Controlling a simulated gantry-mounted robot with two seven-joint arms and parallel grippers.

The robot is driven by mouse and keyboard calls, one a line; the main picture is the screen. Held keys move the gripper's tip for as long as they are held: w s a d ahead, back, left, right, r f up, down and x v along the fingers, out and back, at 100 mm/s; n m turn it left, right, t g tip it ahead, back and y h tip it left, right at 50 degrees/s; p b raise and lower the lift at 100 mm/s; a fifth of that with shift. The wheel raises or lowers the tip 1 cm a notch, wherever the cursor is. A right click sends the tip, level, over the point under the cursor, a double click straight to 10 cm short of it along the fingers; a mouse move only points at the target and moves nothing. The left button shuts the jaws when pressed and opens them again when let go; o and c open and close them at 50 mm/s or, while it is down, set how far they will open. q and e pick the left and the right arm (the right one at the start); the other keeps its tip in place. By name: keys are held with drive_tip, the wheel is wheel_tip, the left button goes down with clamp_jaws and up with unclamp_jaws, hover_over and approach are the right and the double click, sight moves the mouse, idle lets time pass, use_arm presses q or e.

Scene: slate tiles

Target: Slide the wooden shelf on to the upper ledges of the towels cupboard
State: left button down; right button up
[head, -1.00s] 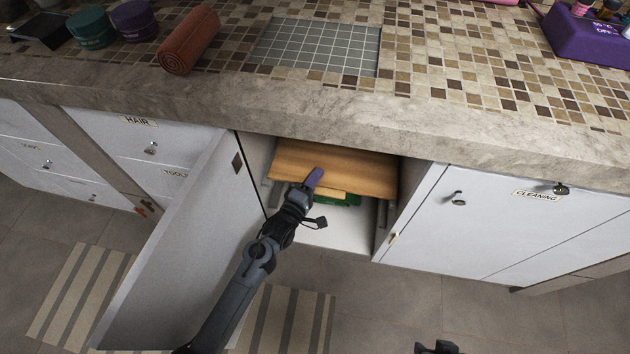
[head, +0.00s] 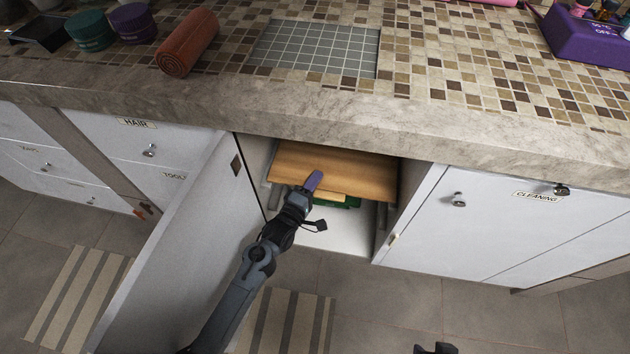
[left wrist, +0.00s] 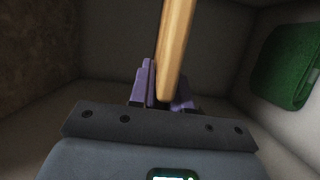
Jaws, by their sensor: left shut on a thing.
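The wooden shelf (head: 350,170) is a flat light-brown board inside the open cupboard (head: 345,240), under the counter's front edge. My left gripper (head: 314,181) reaches into the opening and is shut on the shelf's front edge, left of its middle. In the left wrist view the shelf (left wrist: 175,50) stands edge-on between the purple fingers (left wrist: 163,88). Grey ledges show at the cupboard's sides, the right one (head: 382,215) below the board. I cannot tell whether the shelf rests on the upper ledges. Only a dark tip of my right gripper (head: 436,348) shows at the bottom edge.
A green folded thing (head: 348,202), also in the left wrist view (left wrist: 288,65), lies under the shelf. The cupboard door (head: 175,250) stands open at the left. A rolled brown towel (head: 188,42) and a grey grid mat (head: 318,48) lie on the counter above.

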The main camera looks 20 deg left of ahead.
use_arm(q)
drive_tip(key=shift+f, duration=0.3)
